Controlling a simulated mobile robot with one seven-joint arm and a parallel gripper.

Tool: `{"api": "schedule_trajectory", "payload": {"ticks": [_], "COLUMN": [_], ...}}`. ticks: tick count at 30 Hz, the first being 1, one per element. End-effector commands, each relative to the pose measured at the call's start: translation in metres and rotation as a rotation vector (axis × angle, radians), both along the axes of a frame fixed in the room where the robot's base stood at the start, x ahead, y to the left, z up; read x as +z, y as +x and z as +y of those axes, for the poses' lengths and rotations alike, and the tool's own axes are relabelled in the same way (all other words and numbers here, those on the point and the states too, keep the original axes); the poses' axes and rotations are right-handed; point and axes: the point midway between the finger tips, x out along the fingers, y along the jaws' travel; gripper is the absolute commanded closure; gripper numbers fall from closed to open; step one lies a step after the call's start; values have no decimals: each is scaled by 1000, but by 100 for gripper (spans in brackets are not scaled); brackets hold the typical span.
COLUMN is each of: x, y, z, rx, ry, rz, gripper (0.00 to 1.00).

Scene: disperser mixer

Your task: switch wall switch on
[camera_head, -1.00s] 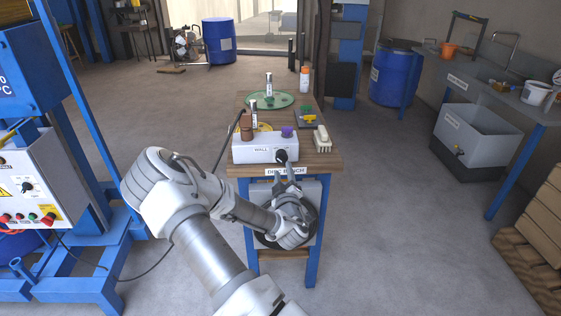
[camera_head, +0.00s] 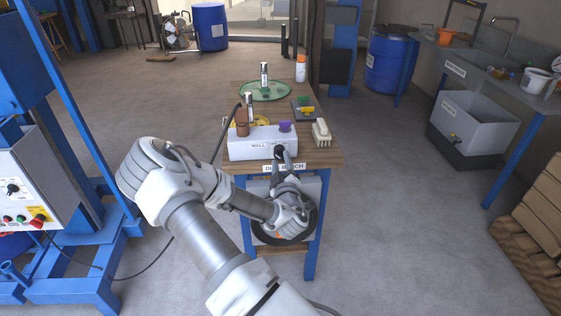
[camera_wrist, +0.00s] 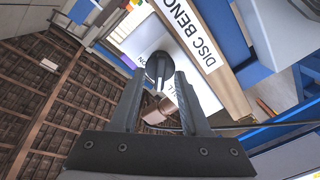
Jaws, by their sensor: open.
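The wall switch is a white box (camera_head: 240,150) with a "WALL" label, standing at the front of the wooden disc bench. A black knob (camera_head: 280,151) sits on its front face, at the right. My gripper (camera_head: 285,160) is at that face, partly hidden by my own wrist. In the wrist view the white box (camera_wrist: 195,85) lies beyond my open gripper (camera_wrist: 157,82). The black knob (camera_wrist: 159,66) appears between the two fingertips, with a lighter bar across it. Whether the fingers touch the knob cannot be told.
The wooden bench top (camera_head: 318,160) holds a green disc (camera_head: 265,91), a cream block (camera_head: 321,133) and a brown cylinder (camera_head: 242,129) near the box. A blue-framed machine stands at left, a grey bin (camera_head: 470,128) at right. Floor is clear around the bench.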

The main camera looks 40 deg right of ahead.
Motion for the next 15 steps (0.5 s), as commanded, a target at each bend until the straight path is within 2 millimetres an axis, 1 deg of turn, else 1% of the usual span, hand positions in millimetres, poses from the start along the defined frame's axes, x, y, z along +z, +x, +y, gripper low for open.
{"api": "schedule_trajectory", "payload": {"ticks": [4, 8, 9, 12, 15], "x": [0, 0, 0, 0, 0], "y": [0, 0, 0, 0, 0], "z": [0, 0, 0, 0, 0], "rx": [0, 0, 0, 0, 0], "ry": [0, 0, 0, 0, 0], "rz": [0, 0, 0, 0, 0], "gripper": [54, 77, 84, 100, 100]}}
